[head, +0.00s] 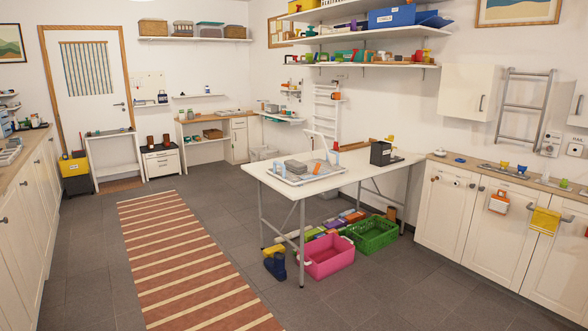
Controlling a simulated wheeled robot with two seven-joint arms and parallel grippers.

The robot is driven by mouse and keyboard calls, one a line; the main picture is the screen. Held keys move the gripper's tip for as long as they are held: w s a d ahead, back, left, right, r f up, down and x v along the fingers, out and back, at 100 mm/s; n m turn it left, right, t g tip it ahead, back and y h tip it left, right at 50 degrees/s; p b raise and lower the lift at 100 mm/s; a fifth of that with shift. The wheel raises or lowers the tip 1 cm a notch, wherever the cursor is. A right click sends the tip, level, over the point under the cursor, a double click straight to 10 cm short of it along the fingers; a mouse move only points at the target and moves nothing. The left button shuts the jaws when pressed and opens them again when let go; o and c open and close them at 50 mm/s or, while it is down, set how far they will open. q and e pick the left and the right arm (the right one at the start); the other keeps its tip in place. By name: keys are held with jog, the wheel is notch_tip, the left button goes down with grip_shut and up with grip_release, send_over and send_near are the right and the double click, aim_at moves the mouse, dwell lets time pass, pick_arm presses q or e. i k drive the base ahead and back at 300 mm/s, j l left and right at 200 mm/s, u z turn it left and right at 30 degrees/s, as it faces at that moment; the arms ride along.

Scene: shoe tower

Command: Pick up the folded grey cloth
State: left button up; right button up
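A small grey block-like thing (295,167) lies at the left part of a shallow tray (290,181) on the white table (352,175). It may be the folded grey cloth, but it is too small to tell for sure. Neither of my grippers is in view.
A striped rug (186,262) lies on the floor at left. Grey floor at front right is clear.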

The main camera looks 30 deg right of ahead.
aim_at(296, 167)
jog(key=i+l+z, duration=0.4)
jog(key=i, duration=0.35)
jog(key=i+z, duration=0.4)
jog(key=i, duration=0.35)
